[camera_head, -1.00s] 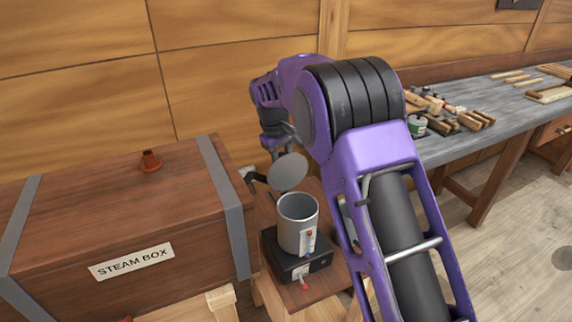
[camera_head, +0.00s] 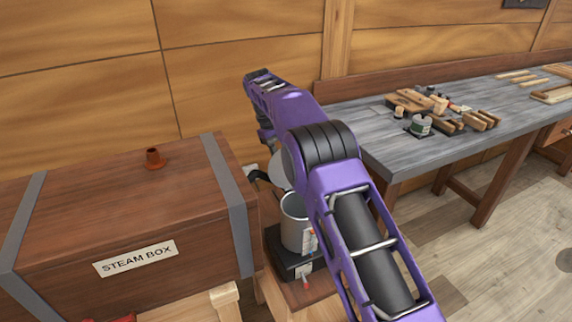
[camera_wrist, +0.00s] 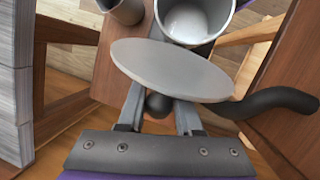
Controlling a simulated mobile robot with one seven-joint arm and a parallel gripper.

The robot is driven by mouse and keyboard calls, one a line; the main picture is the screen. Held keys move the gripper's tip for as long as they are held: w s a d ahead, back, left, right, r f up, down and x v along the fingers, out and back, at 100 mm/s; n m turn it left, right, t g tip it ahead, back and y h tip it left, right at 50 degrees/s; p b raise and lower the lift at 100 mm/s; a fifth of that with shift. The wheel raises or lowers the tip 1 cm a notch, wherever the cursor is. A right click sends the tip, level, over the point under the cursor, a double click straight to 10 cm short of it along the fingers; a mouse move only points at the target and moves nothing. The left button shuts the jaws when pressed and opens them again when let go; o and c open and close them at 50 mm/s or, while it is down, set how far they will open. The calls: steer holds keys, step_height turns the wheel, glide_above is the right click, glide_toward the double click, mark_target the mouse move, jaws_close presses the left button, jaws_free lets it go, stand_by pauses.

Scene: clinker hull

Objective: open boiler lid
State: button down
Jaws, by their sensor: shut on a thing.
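The boiler is a grey metal pot (camera_head: 294,222) on a black base (camera_head: 283,258), right of the steam box. Its mouth is open; the wrist view shows the pot (camera_wrist: 197,22) with a pale inside. The round grey lid (camera_wrist: 170,70) stands raised and tilted beside the mouth; in the head view the lid (camera_head: 278,172) is partly behind my arm. My gripper (camera_wrist: 159,108) is shut on the lid's dark round knob (camera_wrist: 158,103), between its two fingers. In the head view my arm hides most of the gripper.
The steam box (camera_head: 110,215) stands left of the boiler. A black hose (camera_wrist: 268,101) runs close to the lid. A workbench (camera_head: 440,135) with tools and a can (camera_head: 420,125) stands at right. The wooden wall is behind; floor is free at lower right.

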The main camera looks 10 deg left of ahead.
steer(key=shift+s+d+f, duration=0.1)
steer(key=shift+s+f, duration=0.05)
steer(key=shift+f, duration=0.1)
steer(key=c, duration=0.8)
jaws_free()
steer(key=shift+o, duration=1.1)
steer(key=shift+r, duration=0.15)
steer(key=shift+r, duration=0.25)
